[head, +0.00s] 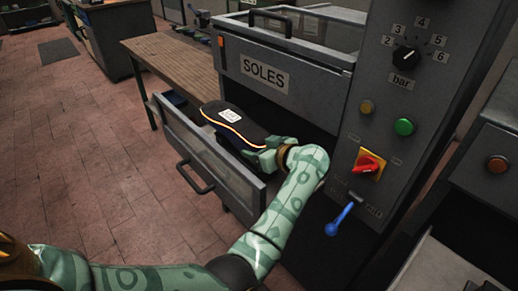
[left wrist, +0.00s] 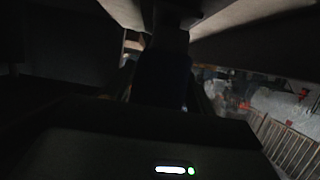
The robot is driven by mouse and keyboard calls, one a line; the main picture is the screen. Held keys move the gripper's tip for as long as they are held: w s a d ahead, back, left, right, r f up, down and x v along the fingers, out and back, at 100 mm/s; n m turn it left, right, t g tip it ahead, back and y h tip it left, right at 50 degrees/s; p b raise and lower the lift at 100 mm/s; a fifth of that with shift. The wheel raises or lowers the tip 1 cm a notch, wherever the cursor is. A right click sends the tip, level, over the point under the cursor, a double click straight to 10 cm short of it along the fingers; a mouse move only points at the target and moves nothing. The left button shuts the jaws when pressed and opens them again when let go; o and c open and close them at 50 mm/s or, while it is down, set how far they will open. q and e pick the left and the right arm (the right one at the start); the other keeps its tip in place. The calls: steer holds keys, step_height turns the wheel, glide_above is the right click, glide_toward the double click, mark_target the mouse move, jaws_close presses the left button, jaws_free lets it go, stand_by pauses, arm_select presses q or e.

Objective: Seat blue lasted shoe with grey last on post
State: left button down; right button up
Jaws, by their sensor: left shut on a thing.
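My left gripper (head: 200,110) reaches into an open grey drawer (head: 228,172). Its dark housing, with a white label and an orange line, hides most of what lies under it. A dark blue thing (head: 175,99), which looks like part of the blue shoe, shows just past the housing, inside the drawer. In the left wrist view the blue shoe (left wrist: 163,80) stands dark between the jaws, which are shut on it. The grey last cannot be made out in the shadow. I cannot make out the post. My right gripper is not in view.
A grey bin marked SOLES (head: 264,76) is above and behind the drawer. A control panel with a dial (head: 405,56), buttons, a red switch (head: 369,166) and a blue lever (head: 339,218) stands close to the right of my arm.

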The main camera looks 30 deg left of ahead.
arm_select(q)
steer(key=shift+a+f, duration=0.1)
steer(key=shift+f, duration=0.35)
stand_by(0.5)
